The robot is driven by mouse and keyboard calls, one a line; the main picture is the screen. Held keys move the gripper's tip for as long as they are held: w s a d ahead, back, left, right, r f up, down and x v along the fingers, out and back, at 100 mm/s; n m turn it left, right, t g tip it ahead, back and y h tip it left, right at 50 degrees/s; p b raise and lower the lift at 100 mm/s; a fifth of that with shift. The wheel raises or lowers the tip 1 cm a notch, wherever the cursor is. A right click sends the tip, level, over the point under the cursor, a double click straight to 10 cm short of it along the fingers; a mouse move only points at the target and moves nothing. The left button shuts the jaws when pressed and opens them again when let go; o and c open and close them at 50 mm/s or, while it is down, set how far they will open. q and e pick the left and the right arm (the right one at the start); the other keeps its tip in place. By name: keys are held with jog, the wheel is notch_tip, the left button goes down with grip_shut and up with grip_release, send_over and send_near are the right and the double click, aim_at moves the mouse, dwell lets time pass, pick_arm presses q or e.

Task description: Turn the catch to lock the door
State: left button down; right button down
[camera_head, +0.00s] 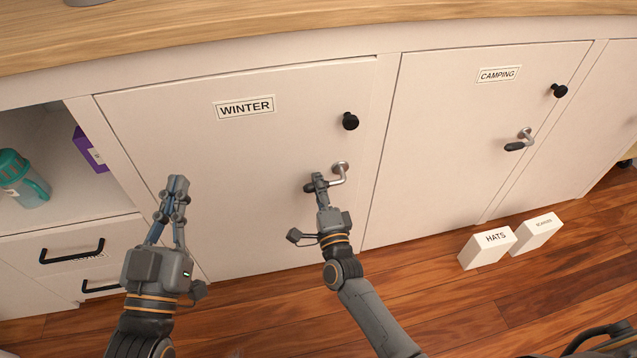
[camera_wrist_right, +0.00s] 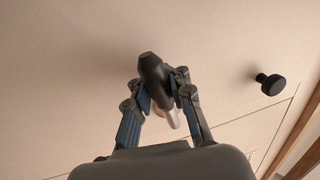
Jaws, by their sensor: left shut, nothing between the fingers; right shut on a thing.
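The WINTER door (camera_head: 255,160) is a pale cabinet door, and it looks flush with the cabinet front. Its catch (camera_head: 340,171) is a silver lever with a dark grip, low on the door's right side. My right gripper (camera_head: 317,183) is shut on the catch's dark grip; the grip (camera_wrist_right: 152,76) also shows between the fingers in the right wrist view. The lever points left, roughly level. The door's black knob (camera_head: 350,121) is above the catch. My left gripper (camera_head: 176,186) is shut and empty in front of the door's lower left part.
The CAMPING door (camera_head: 460,130) at right has its own knob (camera_head: 559,90) and lever catch (camera_head: 520,141). HATS (camera_head: 487,248) and another white box (camera_head: 536,232) stand on the wooden floor. An open shelf (camera_head: 60,205) at left holds a teal bottle (camera_head: 22,180). Drawers are below it.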

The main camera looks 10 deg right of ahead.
pick_arm(q)
jog(key=shift+w+f, duration=0.1)
jog(key=shift+f, duration=0.25)
pick_arm(e)
jog(key=shift+d+r+m, duration=0.1)
jog(key=shift+d+m, duration=0.05)
jog(key=shift+m, duration=0.25)
jog(key=c, duration=1.2)
grip_release()
jog(key=shift+o, duration=0.2)
jog(key=s+f, duration=0.2)
jog(key=s, duration=0.9)
jog(key=shift+s+d, duration=0.2)
jog(key=shift+s, duration=0.2)
jog(key=shift+f, duration=0.1)
